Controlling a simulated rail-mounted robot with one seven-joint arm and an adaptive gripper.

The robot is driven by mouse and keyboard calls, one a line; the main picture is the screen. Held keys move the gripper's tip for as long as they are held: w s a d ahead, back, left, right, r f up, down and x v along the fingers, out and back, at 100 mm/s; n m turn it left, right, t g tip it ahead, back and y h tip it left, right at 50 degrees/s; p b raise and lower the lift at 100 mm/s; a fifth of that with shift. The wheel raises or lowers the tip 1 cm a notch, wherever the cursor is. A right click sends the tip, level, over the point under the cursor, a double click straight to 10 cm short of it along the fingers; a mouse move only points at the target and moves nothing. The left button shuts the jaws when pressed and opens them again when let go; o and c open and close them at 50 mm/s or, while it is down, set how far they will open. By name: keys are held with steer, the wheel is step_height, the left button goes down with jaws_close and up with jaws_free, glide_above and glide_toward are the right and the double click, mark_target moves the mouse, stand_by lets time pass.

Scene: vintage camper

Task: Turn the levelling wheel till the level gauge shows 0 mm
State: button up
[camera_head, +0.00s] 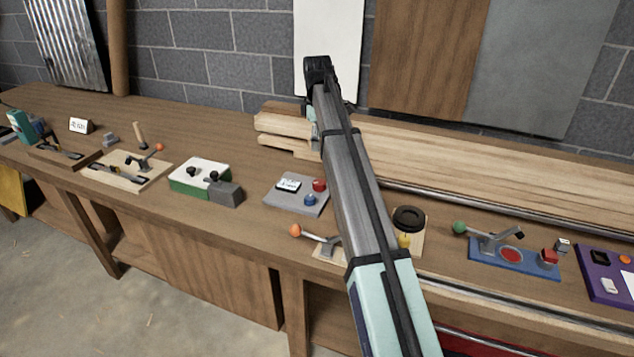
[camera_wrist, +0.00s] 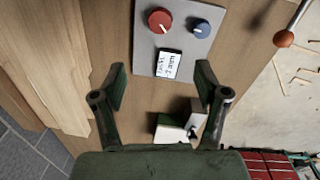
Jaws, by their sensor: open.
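A black ring-shaped wheel (camera_head: 409,218) sits on a pale board (camera_head: 418,240) right of my arm in the head view, with a small yellow part beside it. A grey plate (camera_head: 283,207) carries a red knob (camera_head: 319,185), a blue knob (camera_head: 309,200) and a small white display (camera_head: 288,185). In the wrist view, the red knob (camera_wrist: 160,20), blue knob (camera_wrist: 201,28) and display (camera_wrist: 168,63) show beyond my gripper (camera_wrist: 161,72). Its fingers are apart and empty. The display's writing is unreadable. I cannot tell which parts are the levelling wheel and gauge.
An orange-ended lever (camera_head: 296,230) stands by my arm. Long timber planks (camera_head: 490,165) lie along the back. A small sign (camera_head: 80,125) stands far left.

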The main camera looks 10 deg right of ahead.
mark_target(318, 182)
steer(key=f+p, duration=0.1)
steer(key=f, duration=0.4)
steer(key=f+p, duration=0.1)
steer(key=f, duration=0.5)
steer(key=w+f+p, duration=0.1)
steer(key=f+p, duration=0.1)
steer(key=f, duration=0.4)
steer(key=shift+d, duration=0.15)
steer(key=shift+c, duration=0.3)
steer(key=shift+s, duration=0.1)
steer(key=c, duration=1.1)
